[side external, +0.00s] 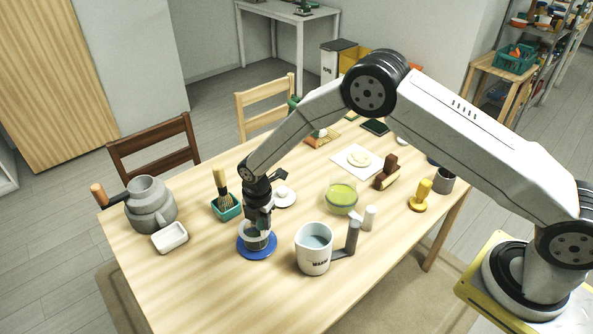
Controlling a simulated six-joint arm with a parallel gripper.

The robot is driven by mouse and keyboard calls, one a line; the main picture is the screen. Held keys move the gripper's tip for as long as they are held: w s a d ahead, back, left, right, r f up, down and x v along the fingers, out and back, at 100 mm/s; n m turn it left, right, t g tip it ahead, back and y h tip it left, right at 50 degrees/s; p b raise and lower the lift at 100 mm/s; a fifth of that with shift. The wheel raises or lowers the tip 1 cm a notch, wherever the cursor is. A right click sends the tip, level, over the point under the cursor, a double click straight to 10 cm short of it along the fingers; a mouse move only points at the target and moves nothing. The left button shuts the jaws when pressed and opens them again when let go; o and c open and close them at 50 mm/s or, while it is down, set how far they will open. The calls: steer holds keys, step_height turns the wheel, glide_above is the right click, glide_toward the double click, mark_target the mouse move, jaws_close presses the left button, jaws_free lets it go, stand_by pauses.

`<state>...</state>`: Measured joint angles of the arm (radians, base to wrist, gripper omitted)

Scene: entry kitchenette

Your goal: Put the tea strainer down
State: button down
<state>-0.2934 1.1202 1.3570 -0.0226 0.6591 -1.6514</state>
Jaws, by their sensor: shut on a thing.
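My gripper (257,222) points down over a round blue mat (258,256) near the left front of the table. It is shut on a small grey, cup-shaped thing (255,242), which looks like the tea strainer. The strainer is upright and within the mat's outline. The fingers hide its upper part, and I cannot tell whether its bottom touches the mat.
A white mug (313,254) with a grey side handle stands just right of the mat. A teal pot with a brush (225,207), a white dish (170,237) and a grey kettle (150,212) stand left.

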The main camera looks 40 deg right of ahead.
steer(key=shift+f, duration=0.2)
steer(key=shift+c, duration=1.6)
jaws_free()
steer(key=shift+r, duration=0.2)
steer(key=shift+s+r, duration=0.1)
steer(key=shift+r, duration=5.9)
